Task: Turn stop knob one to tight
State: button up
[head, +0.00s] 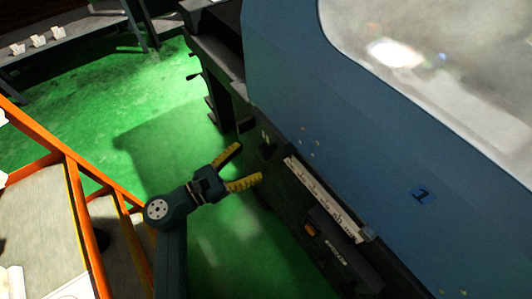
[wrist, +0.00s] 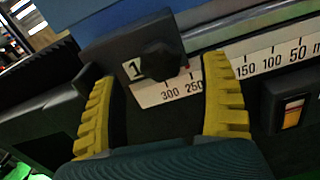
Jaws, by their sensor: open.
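Stop knob one, a dark faceted knob (wrist: 160,61), sits on a black block beside a white label reading 1, at the 300 end of a white scale (wrist: 200,84). In the head view, a dark knob-like part (head: 267,151) at the scale's upper left end appears to be it. My gripper (head: 248,163) has yellow ribbed fingers spread wide. In the wrist view, the knob lies ahead between my open fingers (wrist: 162,85), nearer the upper edge. The fingers appear apart from it, and nothing is between them. I cannot tell the knob's tightness.
The blue grinder cover (head: 330,120) with a window rises above the scale. An orange-buttoned control box (head: 325,240) sits below the scale. An orange-framed rack (head: 60,150) stands at the left. Green floor (head: 150,120) lies open between.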

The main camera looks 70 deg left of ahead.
aim_at(260, 155)
jog(key=b+x, duration=0.1)
jog(key=x, duration=0.5)
jog(key=c, duration=1.2)
